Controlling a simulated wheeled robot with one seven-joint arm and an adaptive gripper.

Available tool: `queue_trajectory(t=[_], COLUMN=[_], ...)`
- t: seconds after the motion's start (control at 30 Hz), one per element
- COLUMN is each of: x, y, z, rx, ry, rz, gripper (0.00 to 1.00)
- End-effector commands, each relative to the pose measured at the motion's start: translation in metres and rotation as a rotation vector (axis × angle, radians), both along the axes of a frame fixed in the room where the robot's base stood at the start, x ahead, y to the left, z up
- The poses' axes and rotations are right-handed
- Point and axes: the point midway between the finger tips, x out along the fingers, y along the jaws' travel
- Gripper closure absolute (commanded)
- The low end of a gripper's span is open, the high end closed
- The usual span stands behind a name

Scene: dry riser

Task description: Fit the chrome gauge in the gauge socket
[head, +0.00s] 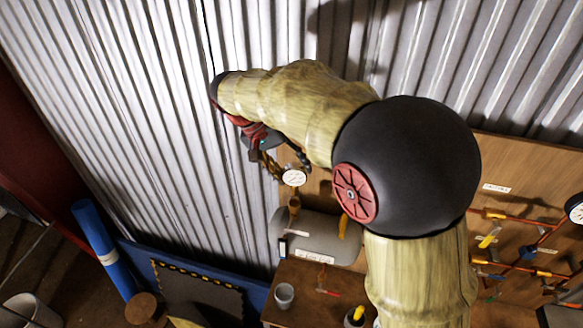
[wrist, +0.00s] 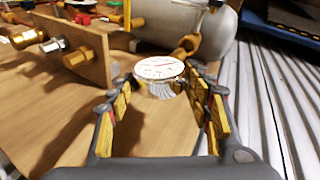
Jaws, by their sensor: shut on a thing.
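The chrome gauge (wrist: 160,68) has a round white dial and a silver body. In the wrist view it is between the yellow-padded fingers of my gripper (wrist: 160,88), which is shut on it. In the head view the gauge (head: 294,177) shows at the tip of my gripper (head: 283,172), its dial turned up to the camera. A brass fitting (wrist: 186,46), which looks like the gauge socket, is just beyond the gauge by the grey tank. In the head view this fitting (head: 294,204) is a little below the gauge. I cannot tell whether they touch.
The grey tank (head: 325,238) lies against the wooden board, near the corrugated wall (head: 150,110). A wooden block with brass and chrome fittings (wrist: 78,55) is at the left in the wrist view. A cup (head: 284,294) stands on the bench. Red pipework (head: 520,222) is at the right.

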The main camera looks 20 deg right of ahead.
Motion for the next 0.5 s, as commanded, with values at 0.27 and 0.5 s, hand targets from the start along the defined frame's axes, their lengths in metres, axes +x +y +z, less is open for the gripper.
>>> queue_trajectory(t=[0.27,0.5], x=[0.000,0.000], y=[0.000,0.000], z=[-0.014,-0.025], rx=[0.000,-0.001], ry=[0.000,0.000], rz=[0.000,0.000], gripper=[0.87,0.87])
